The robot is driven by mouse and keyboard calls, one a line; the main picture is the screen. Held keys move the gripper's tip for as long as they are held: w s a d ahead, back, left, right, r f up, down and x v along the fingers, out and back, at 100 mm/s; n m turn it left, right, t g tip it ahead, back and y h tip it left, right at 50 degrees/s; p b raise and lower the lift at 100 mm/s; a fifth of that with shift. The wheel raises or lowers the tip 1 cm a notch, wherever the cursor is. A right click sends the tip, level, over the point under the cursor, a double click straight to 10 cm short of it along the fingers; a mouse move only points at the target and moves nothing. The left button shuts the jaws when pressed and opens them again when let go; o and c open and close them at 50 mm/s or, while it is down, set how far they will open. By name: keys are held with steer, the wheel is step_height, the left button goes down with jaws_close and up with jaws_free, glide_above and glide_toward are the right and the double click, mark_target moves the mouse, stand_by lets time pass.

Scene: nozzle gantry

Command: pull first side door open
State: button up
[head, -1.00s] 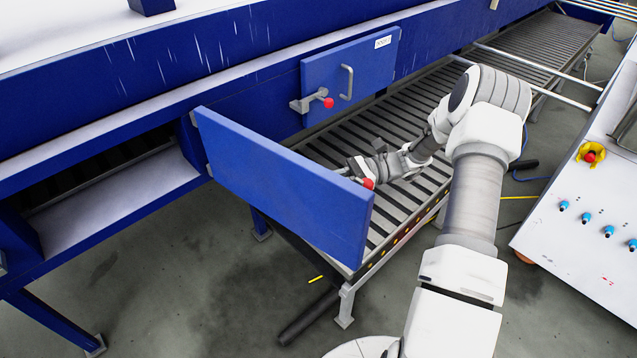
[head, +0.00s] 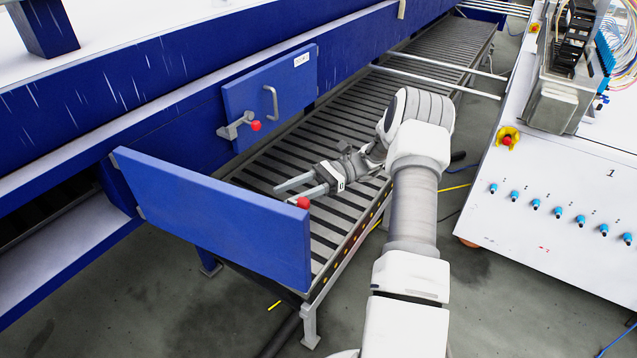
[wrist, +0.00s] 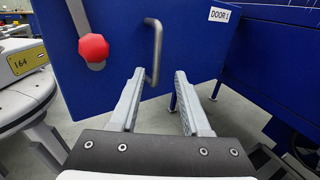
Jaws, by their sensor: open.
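The first side door (head: 215,215) is a blue panel that stands swung far out from the machine's side in the head view. In the wrist view I face its handle side, with the label "DOOR 1" (wrist: 219,15), a red knob (wrist: 94,47) and a grey bar handle (wrist: 156,50). The door hides the handle in the head view; the red knob (head: 302,203) shows over its edge. My gripper (head: 284,193) is open and empty. In the wrist view its fingertips (wrist: 159,73) point at the handle's lower end; I cannot tell whether they touch it.
A second blue door (head: 280,95) with a handle and red knob is shut farther along the machine. A roller conveyor (head: 350,140) runs below. A white control cabinet (head: 560,225) stands at the right. Grey floor (head: 150,310) lies clear in front of the door.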

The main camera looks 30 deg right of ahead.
mark_target(290, 207)
steer(key=d, duration=0.8)
steer(key=shift+w+d+b, duration=0.2)
steer(key=shift+d+b, duration=0.05)
steer(key=shift+b, duration=0.15)
